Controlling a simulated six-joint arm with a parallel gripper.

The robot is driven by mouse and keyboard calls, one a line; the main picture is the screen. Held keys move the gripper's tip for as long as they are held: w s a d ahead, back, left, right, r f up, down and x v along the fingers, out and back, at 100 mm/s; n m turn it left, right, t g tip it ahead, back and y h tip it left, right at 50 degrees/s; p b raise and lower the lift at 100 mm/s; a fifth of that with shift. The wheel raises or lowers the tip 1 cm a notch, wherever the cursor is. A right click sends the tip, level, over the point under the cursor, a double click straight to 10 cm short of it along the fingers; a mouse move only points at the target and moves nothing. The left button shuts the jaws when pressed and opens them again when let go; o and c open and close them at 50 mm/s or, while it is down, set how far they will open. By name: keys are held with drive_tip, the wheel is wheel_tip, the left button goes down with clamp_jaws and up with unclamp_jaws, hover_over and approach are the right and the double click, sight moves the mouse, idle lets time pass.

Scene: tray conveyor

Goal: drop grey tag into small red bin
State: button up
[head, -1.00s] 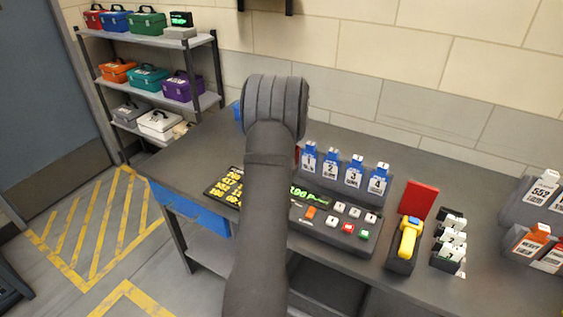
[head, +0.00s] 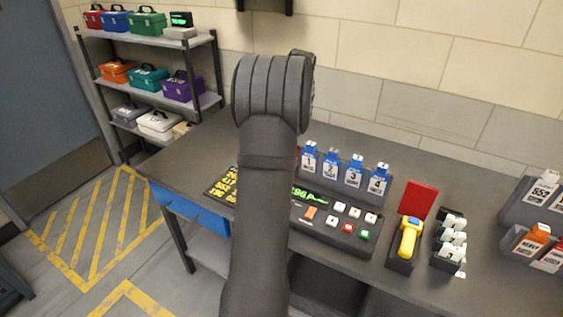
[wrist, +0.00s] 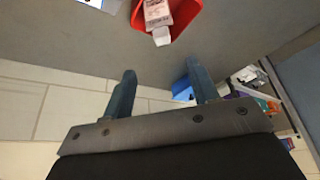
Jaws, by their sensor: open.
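The small red bin (wrist: 183,17) shows at the top of the wrist view, on the grey table top. A pale tag (wrist: 158,12) with a whitish end lies in its mouth, partly over the rim; its colour looks light grey to pinkish. My gripper (wrist: 161,72) is open and empty, with its two fingers apart. The fingertips are clear of the bin and the tag. In the head view my arm hides the gripper and most of the bin.
A blue bin (wrist: 182,89) stands near one finger in the wrist view. In the head view several blue numbered tags (head: 354,171) stand in a rack behind a button panel (head: 335,222). A yellow-handled scanner (head: 408,238) and more tag racks (head: 529,213) are to the right.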

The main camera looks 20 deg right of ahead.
drive_tip(key=v, duration=0.7)
drive_tip(key=x, duration=1.5)
drive_tip(key=shift+w+f, duration=0.15)
drive_tip(key=shift+w, duration=0.25)
